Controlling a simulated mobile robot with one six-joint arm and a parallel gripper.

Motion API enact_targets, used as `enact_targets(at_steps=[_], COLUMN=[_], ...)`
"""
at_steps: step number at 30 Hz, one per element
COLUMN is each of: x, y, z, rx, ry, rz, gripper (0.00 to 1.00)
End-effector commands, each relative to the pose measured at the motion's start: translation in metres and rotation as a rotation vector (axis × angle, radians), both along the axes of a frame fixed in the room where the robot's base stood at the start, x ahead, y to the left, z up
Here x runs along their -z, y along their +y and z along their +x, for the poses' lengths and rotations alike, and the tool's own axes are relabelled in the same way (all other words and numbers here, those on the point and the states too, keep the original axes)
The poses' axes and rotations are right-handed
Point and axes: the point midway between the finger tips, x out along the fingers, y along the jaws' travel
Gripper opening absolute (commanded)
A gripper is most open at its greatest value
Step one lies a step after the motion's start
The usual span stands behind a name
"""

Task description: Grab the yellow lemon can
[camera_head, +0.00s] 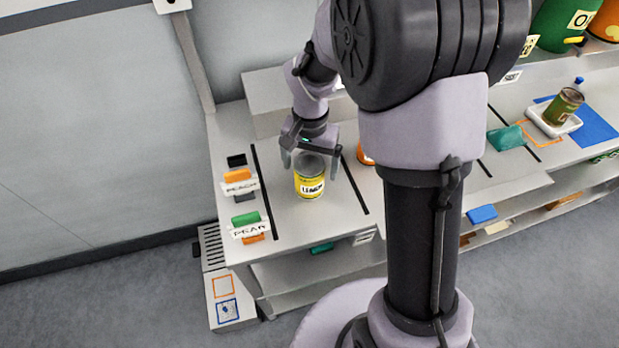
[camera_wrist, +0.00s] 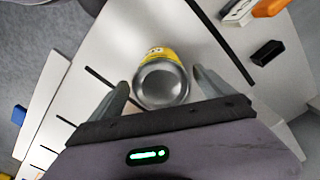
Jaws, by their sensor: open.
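The yellow lemon can (camera_head: 309,182) stands upright on the white counter, between two black strips. Its label reads LEMON and its top is grey metal. My gripper (camera_head: 311,168) is above and around the can, with one finger on each side of it. In the wrist view, the can (camera_wrist: 160,82) shows its round metal lid between the two open fingers of my gripper (camera_wrist: 160,95). Gaps show between the can and both fingers there.
An orange can (camera_head: 364,156) stands right of the lemon can, partly hidden by my arm. Left are the PEACH sign (camera_head: 240,187) and PEAR sign (camera_head: 249,230) with coloured blocks. A green can (camera_head: 563,106) sits on a white tray (camera_head: 541,121) at the right. The counter in front of the lemon can is clear.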

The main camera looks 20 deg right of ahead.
Motion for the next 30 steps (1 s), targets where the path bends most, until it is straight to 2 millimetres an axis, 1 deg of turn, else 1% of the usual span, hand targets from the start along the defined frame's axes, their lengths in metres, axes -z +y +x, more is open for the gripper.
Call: enact_targets(at_steps=[4, 7, 9, 13, 14, 15, 17, 18, 20, 24, 26, 27, 28, 30], x=[0.031, 0.048, 0.05, 0.047, 0.047, 0.047, 0.047, 0.047, 0.047, 0.047, 0.047, 0.047, 0.047, 0.047], y=[0.0, 0.001, 0.001, 0.001, 0.001, 0.001, 0.001, 0.001, 0.001, 0.001, 0.001, 0.001, 0.001, 0.001], z=[-0.001, -0.001, -0.001, 0.0, 0.0, 0.0, 0.0, 0.0, 0.0, 0.0, 0.0, 0.0, 0.0, 0.0], rx=[-0.001, 0.0, 0.0, 0.0, 0.0, 0.0, 0.0, 0.0, 0.0, 0.0, 0.0, 0.0, 0.0, 0.0], ry=[0.004, 0.003, 0.001, 0.001, 0.001, 0.001, 0.001, 0.001, 0.001, 0.001, 0.0, 0.0, 0.0, 0.0], rz=[0.0, 0.001, 0.001, 0.001, 0.001, 0.001, 0.001, 0.001, 0.001, 0.001, 0.0, 0.0, 0.0, 0.0], gripper=[0.92, 0.92, 0.92, 0.92, 0.88, 0.8, 0.68, 0.61, 0.49, 0.21, 0.1, 0.02, 0.0, 0.0])
